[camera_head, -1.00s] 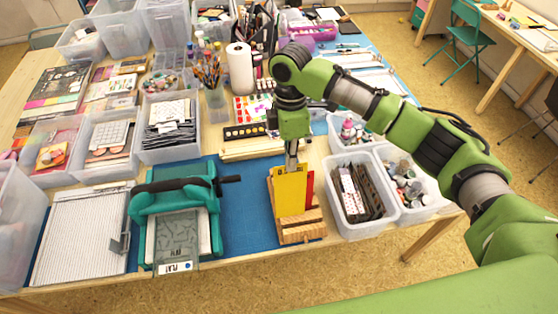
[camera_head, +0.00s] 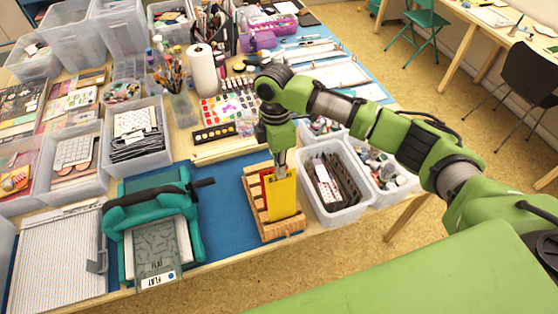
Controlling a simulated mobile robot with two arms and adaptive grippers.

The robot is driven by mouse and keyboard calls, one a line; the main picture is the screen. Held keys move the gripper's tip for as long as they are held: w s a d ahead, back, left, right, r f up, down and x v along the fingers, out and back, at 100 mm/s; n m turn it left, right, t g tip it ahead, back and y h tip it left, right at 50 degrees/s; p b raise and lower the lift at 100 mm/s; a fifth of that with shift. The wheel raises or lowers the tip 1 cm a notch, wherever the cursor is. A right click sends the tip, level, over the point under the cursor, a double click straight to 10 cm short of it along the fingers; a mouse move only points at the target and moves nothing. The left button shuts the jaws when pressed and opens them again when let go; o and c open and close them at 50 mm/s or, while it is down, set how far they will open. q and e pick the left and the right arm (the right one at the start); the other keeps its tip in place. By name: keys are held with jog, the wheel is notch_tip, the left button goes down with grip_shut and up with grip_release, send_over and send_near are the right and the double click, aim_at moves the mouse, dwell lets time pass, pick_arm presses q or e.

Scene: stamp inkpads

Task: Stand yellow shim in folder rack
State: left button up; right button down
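The yellow shim (camera_head: 283,198) is an upright flat plate at the wooden folder rack (camera_head: 250,205). My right gripper (camera_head: 281,171) points down and is shut on its top edge. The shim's lower end is over or among the front-right slats; I cannot tell whether it rests in a slot. A red shim (camera_head: 264,181) stands in the rack just left of the yellow one, partly hidden by it. My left gripper is not in view.
A teal press (camera_head: 150,210) stands left of the rack on a blue mat (camera_head: 222,216). A clear bin (camera_head: 347,214) stands close on the right. Behind are an ink palette (camera_head: 215,133) and a paper roll (camera_head: 203,75). Bare mat lies between press and rack.

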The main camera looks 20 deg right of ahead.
aim_at(280, 180)
jog(key=shift+s+f+b, duration=0.2)
jog(key=shift+f, duration=0.9)
jog(key=shift+s+f+b, duration=0.15)
jog(key=shift+f+b, duration=0.05)
jog(key=shift+f, duration=0.9)
jog(key=c, duration=2.8)
grip_release()
jog(key=o, duration=0.6)
jog(key=shift+r, duration=0.1)
jog(key=shift+w+r+p, duration=0.2)
jog(key=shift+r+p, duration=0.65)
jog(key=shift+r, duration=0.35)
notch_tip(280, 180, up, 2)
jog(key=shift+w+r, duration=0.15)
